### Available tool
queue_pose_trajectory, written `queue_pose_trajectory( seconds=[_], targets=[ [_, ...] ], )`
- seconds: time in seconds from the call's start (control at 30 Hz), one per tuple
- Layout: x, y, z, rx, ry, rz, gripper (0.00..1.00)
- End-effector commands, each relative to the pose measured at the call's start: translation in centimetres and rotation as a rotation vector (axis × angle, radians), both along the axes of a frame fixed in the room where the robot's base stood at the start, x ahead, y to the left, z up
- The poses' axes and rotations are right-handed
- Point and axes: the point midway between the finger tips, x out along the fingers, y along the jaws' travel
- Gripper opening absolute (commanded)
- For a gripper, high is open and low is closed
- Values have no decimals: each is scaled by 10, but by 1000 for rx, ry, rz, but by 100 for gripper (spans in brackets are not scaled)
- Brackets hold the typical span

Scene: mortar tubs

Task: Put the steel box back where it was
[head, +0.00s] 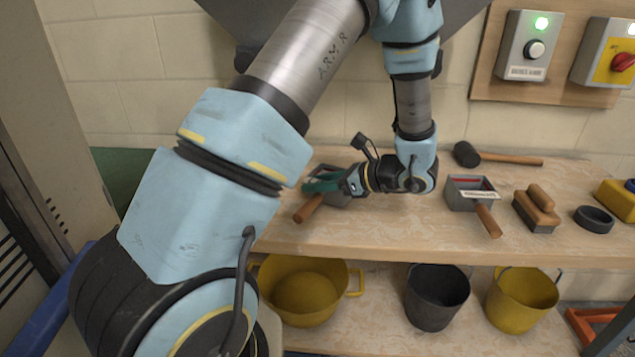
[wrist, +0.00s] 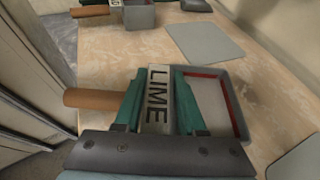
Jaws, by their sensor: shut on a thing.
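A grey steel box (wrist: 240,105) with a red band inside, a white LIME label and a wooden handle (wrist: 88,98) fills the middle of the wrist view. My gripper (wrist: 159,85) has its teal fingers closed on the labelled handle-side wall, one finger inside the box and one outside. In the head view my gripper (head: 325,184) is at the left part of the bench, and the box's handle (head: 308,208) sticks out toward the front. My gripper and arm hide much of the box there. I cannot tell whether it touches the bench.
A second grey box (head: 458,194) with a label and handle stands to the right. A grey square plate (wrist: 206,42) lies between the boxes. A mallet (head: 500,158), a brush or float (head: 537,208) and a black ring (head: 594,219) sit farther right. Tubs (head: 300,295) stand below.

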Motion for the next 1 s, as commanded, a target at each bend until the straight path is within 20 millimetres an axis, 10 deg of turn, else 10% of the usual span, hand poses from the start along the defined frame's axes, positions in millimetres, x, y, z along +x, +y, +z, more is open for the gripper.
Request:
queue_pose_trajectory(
  seconds=[0.87, 0.9, 1.0],
  targets=[
    [0, 0, -12, 1, -1, 0, 0],
    [0, 0, -12, 1, -1, 0, 42],
    [0, 0, -12, 1, -1, 0, 53]
  ],
)
